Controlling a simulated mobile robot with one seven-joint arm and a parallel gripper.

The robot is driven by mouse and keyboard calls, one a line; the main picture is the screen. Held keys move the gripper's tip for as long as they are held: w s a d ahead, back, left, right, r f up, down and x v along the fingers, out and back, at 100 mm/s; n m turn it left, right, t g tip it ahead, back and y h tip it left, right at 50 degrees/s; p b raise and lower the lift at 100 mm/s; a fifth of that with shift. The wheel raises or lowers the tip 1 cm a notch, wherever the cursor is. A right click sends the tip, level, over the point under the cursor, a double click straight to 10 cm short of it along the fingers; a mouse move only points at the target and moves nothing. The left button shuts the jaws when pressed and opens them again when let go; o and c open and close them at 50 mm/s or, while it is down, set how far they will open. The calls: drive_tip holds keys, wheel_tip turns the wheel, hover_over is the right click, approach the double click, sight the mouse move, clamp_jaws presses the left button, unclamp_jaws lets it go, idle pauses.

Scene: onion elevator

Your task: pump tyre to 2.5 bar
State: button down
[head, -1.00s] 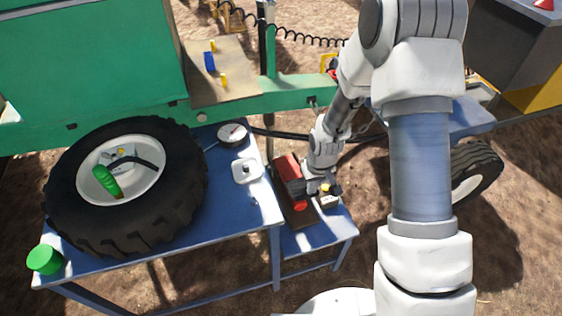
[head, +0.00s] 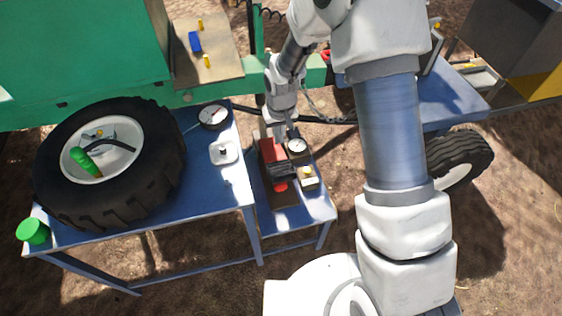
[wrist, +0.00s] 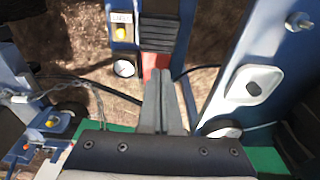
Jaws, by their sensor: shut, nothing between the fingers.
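The black tyre (head: 160,165) lies on its white rim on a blue table at the left. A green-handled hose end (head: 83,160) sits at the hub. A red pump (head: 272,150) with a black ridged pedal (head: 281,171) stands on a lower blue table; the pedal also shows in the wrist view (wrist: 157,32). A dial gauge (head: 296,146) is beside the pump, its reading too small to tell. My gripper (wrist: 163,74) is shut and empty, pointing towards the pump. In the head view my gripper (head: 278,132) is near the red body's far end; contact cannot be told.
A box with a yellow button (head: 307,177) sits right of the pedal. On the tyre table are a round gauge (head: 213,116), a white knobbed unit (head: 224,153) and a green cup-like piece (head: 33,231). A green machine frame runs behind. A black hose passes behind the pump.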

idle(0.3)
drive_tip(key=b, duration=0.3)
approach(279, 169)
drive_tip(key=f, duration=0.2)
drive_tip(key=w+f, duration=0.1)
drive_tip(key=f, duration=0.2)
drive_tip(key=shift+w+a, duration=0.15)
drive_tip(key=shift+s+f+b, duration=0.2)
drive_tip(key=shift+f+b, duration=0.1)
drive_tip(key=shift+f, duration=0.35)
